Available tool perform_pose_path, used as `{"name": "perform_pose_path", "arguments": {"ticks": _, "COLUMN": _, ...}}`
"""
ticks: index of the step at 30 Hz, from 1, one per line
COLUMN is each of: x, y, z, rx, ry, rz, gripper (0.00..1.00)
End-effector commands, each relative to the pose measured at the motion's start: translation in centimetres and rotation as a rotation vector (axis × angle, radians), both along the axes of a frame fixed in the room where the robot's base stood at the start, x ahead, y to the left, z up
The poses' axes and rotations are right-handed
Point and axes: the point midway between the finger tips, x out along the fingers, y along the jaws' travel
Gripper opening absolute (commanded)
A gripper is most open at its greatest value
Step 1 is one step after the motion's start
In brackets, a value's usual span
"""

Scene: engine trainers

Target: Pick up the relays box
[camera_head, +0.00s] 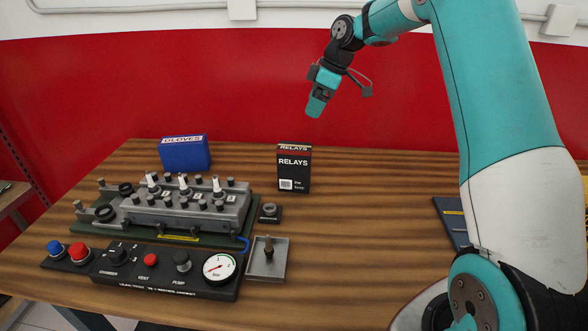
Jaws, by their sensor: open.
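The relays box (294,170) is a small black carton with white "RELAYS" lettering and a red band near its top. It stands upright on the wooden table, right of the engine trainer. My gripper (315,108) is in the air above and slightly right of the box, pointing down, apart from it. It is open and holds nothing that I can see; the fingers are small and seen from the side.
A blue gloves box (184,153) stands at the back left. The grey engine trainer (185,208) and a black control panel (165,270) with a gauge fill the left. A metal tray (267,262) holds a small part. The table (370,200) right of the box is clear.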

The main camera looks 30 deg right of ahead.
Motion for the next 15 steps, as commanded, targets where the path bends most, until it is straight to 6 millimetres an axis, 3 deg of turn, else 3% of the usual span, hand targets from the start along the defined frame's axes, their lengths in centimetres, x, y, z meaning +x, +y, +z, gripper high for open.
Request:
{"name": "perform_pose_path", "arguments": {"ticks": 9, "x": 1.6, "y": 2.5, "z": -6.4, "rx": 0.001, "ry": 0.006, "rz": 0.005, "gripper": 0.83}}
{"name": "perform_pose_path", "arguments": {"ticks": 15, "x": 2.4, "y": 3.5, "z": -9.5, "rx": 0.0, "ry": 0.004, "rz": 0.005, "gripper": 0.83}}
